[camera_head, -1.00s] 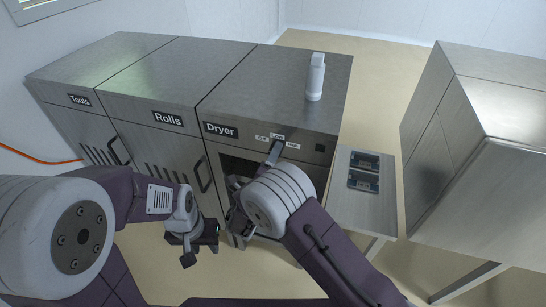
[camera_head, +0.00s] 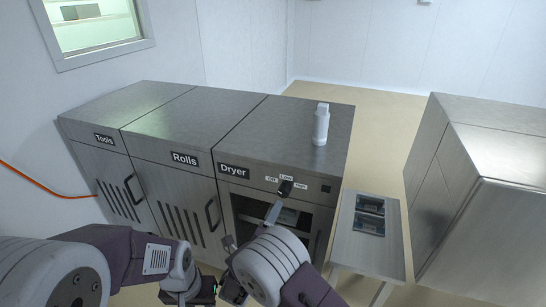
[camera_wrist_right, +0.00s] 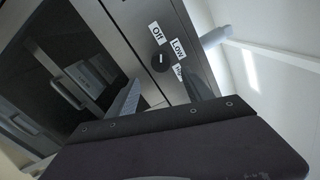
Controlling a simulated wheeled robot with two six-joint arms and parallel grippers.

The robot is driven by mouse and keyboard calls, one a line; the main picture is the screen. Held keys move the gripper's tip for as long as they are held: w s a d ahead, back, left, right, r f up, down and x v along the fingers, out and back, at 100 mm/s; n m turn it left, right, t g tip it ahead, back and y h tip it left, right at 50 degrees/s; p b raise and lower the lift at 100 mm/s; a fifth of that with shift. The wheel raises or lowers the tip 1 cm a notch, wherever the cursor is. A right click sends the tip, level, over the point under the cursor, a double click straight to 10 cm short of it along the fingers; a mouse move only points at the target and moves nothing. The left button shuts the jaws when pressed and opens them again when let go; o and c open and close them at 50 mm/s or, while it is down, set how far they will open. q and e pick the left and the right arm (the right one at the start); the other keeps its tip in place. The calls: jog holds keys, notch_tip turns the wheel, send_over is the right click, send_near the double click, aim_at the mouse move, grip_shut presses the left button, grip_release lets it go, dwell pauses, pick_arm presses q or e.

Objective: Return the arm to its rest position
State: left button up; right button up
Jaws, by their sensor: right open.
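My right gripper (camera_head: 262,222) is open and empty in front of the dryer (camera_head: 232,190), below its control panel. In the right wrist view its fingers (camera_wrist_right: 162,97) stand apart, with the dark dial knob (camera_wrist_right: 160,58) beyond them and not gripped. The knob also shows in the head view (camera_head: 285,187), among the labels Off, Low and High. My left gripper (camera_head: 192,291) hangs low in the head view at the bottom edge, partly cut off. Its jaw opening is not clear.
The dryer's front compartment is open, with something light inside. A white bottle (camera_head: 321,125) stands on top. A small side table (camera_head: 352,246) holds two dark trays (camera_head: 369,213). Steel cabinets stand at left and right (camera_head: 475,195). Bare floor lies between the side table and right cabinet.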

jog(key=w+d+r+m+g+h, duration=0.2)
jog(key=d+r+m+h, duration=0.45)
jog(key=d, duration=0.65)
jog(key=s+d+m+g, duration=0.5)
jog(key=s+d+g, duration=0.1)
jog(key=d, duration=0.4)
jog(key=s+d+m+g, duration=0.5)
jog(key=s+d, duration=0.1)
jog(key=d, duration=0.3)
jog(key=s+f+m+g+y, duration=0.2)
jog(key=s+f+m, duration=0.1)
jog(key=s+m, duration=0.3)
jog(key=s+f+m+g+y, duration=0.3)
jog(key=s+m, duration=0.2)
jog(key=s, duration=0.2)
pick_arm(q)
jog(key=shift+s, duration=0.1)
pick_arm(e)
jog(key=a+f+m+t+y, duration=0.1)
jog(key=a+f+m+y, duration=0.2)
jog(key=a+m, duration=0.4)
jog(key=s+a+f+m+t+y, duration=0.1)
jog(key=a+f+m+y, duration=0.2)
jog(key=m, duration=0.9)
jog(key=a+y, duration=0.2)
jog(key=a, duration=0.2)
jog(key=shift+s, duration=0.3)
